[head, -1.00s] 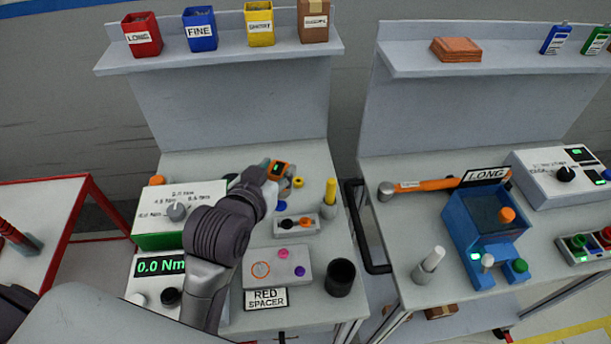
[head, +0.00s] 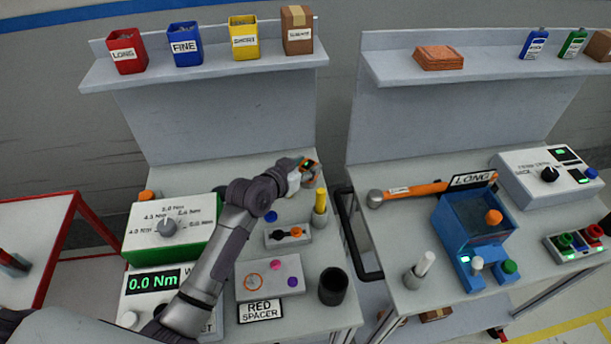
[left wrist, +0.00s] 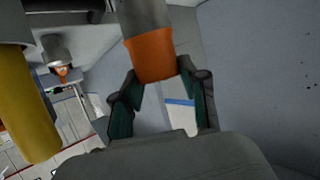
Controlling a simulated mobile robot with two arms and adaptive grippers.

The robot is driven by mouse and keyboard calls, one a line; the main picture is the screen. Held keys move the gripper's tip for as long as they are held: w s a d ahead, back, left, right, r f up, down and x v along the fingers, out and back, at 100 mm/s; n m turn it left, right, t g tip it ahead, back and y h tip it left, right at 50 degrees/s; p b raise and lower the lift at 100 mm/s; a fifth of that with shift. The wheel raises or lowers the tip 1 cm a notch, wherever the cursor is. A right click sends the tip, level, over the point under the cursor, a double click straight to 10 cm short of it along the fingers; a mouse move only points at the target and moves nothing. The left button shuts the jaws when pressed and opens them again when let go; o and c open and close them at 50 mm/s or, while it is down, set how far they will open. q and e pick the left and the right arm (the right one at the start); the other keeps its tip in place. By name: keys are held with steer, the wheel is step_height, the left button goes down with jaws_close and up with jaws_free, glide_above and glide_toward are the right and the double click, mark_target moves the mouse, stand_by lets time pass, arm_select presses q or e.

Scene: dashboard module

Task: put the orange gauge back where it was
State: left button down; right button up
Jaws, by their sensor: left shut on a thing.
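The gauge appears raised above the bench top; the exact gap cannot be told. My right gripper is not in view.
A yellow-topped post (head: 320,201) stands close to the right of my gripper; its yellow part is large in the wrist view (left wrist: 26,105). In front are a small grey block (head: 288,235), a spacer plate (head: 268,280) and a black cup (head: 333,286). A shelf (head: 205,72) overhangs the back.

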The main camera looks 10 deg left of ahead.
arm_select(q)
steer(key=shift+f, duration=1.8)
steer(key=shift+f, duration=0.1)
steer(key=c, duration=0.6)
jaws_free()
steer(key=shift+s+r, duration=0.1)
steer(key=shift+r, duration=0.1)
steer(key=v, duration=1.2)
steer(key=shift+b, duration=0.4)
